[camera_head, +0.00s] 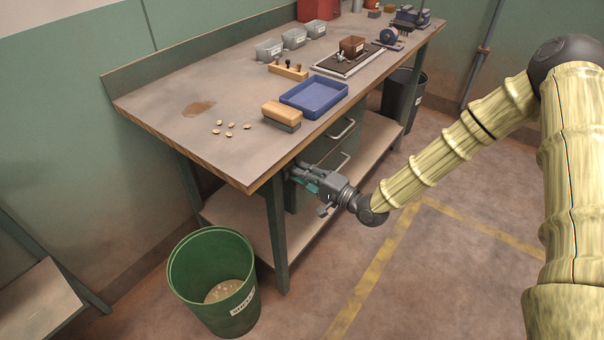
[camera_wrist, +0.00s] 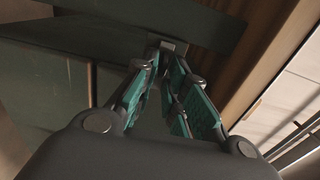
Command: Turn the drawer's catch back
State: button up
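My gripper (camera_head: 300,172) reaches under the front edge of the workbench, at the green drawer unit (camera_head: 318,152). In the wrist view its teal-padded fingers (camera_wrist: 167,58) run close together at their tips. A small grey piece, which looks like the catch (camera_wrist: 176,45), sits at the fingertips against a dark green rail. The fingers look shut on it, though the contact is partly hidden by the fingers. In the head view the catch is hidden by my gripper. Drawer handles (camera_head: 343,131) show above and behind my gripper.
The workbench (camera_head: 160,88) overhangs my gripper, and a bench leg (camera_head: 278,240) stands left of it. A green bin (camera_head: 212,275) stands on the floor at front left. A blue tray (camera_head: 314,95) and a brush (camera_head: 282,114) lie on top. The floor to the right is open.

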jog(key=shift+o, duration=0.2)
jog(key=v, duration=1.2)
jog(key=shift+f, duration=0.1)
dwell(0.3)
jog(key=s+a+f+n+g+h+p, duration=0.1)
jog(key=s+f+n+g+h+p, duration=0.4)
jog(key=s+f, duration=1)
jog(key=s+d+f+n+g+h+p, duration=0.1)
jog(key=s+d+f+g+h, duration=0.1)
jog(key=s, duration=0.7)
jog(key=s+d+f+n+g+h+p, duration=0.1)
jog(key=s+d+g+h, duration=0.4)
jog(key=s, duration=0.5)
jog(key=shift+s+d+f+n+h, duration=0.2)
jog(key=shift+d+f+n+h, duration=0.45)
jog(key=shift+f, duration=0.25)
